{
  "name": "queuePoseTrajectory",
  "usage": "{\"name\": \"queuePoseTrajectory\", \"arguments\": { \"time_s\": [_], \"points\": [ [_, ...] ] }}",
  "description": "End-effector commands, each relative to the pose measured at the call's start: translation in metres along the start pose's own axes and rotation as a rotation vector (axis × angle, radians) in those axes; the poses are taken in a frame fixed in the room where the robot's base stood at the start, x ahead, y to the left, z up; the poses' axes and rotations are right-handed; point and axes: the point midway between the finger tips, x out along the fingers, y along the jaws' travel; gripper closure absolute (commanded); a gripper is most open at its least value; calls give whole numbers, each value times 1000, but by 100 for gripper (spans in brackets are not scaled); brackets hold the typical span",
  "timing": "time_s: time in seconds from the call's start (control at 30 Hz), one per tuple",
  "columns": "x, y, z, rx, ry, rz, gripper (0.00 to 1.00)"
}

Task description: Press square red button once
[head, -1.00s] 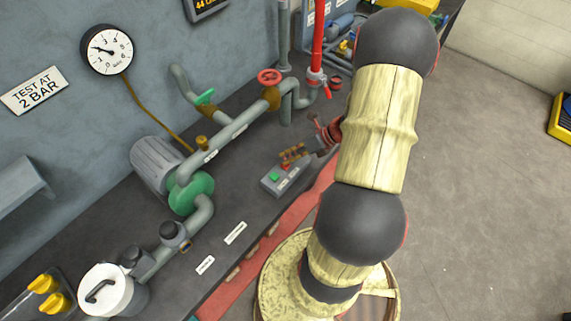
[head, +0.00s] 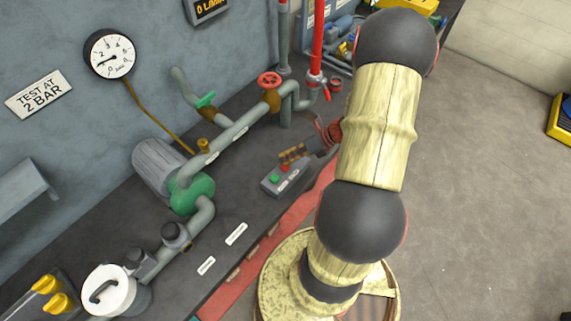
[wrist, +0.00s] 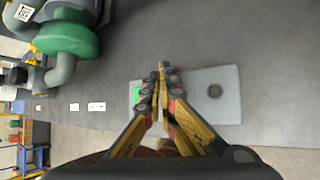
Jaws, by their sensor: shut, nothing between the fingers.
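The grey control box (head: 287,184) sits on the dark bench in the head view, with a green button (head: 274,179) at its left end. The red button (head: 285,167) shows as a small red patch beside the fingers; its shape is too small to tell. My gripper (head: 282,160) is shut and empty, with its tips over the red button's part of the box. Whether they touch cannot be told. In the wrist view my gripper (wrist: 162,68) hides the red button.
Pipework with a red handwheel (head: 269,78) and a green pump (head: 191,194) stands behind the box. The wall gauge (head: 110,54) points low on its left side. The wall display (head: 207,8) reads 0 L/MIN. Bare bench lies between box and pump.

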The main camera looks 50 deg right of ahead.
Motion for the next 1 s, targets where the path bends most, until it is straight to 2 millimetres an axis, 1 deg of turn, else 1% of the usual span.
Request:
{"name": "queuePoseTrajectory", "arguments": {
  "time_s": [0.07,0.47,1.0],
  "points": [
    [-3,2,2,0,0,0,100],
    [-4,3,3,0,0,0,100],
    [-37,27,27,0,0,0,100]
  ]
}}
